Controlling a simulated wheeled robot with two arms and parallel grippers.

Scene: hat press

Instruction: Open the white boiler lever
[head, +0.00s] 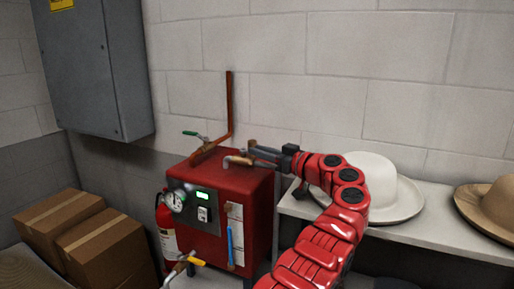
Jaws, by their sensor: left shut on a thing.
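The red boiler (225,185) stands against the wall, left of centre. On its top, a brass valve fitting with the pale white lever (235,160) shows at the right side. My left gripper (255,151) reaches in over the boiler's top right edge and is shut on the white lever. Its fingers hide part of the lever. My right gripper is not in view.
A green-handled valve (193,134) and an upright copper pipe (229,100) stand at the boiler's top. A yellow-handled valve (190,260) is low in front. A shelf (440,240) on the right holds a white hat (375,175) and tan hat (492,203). Boxes (100,245) stand left.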

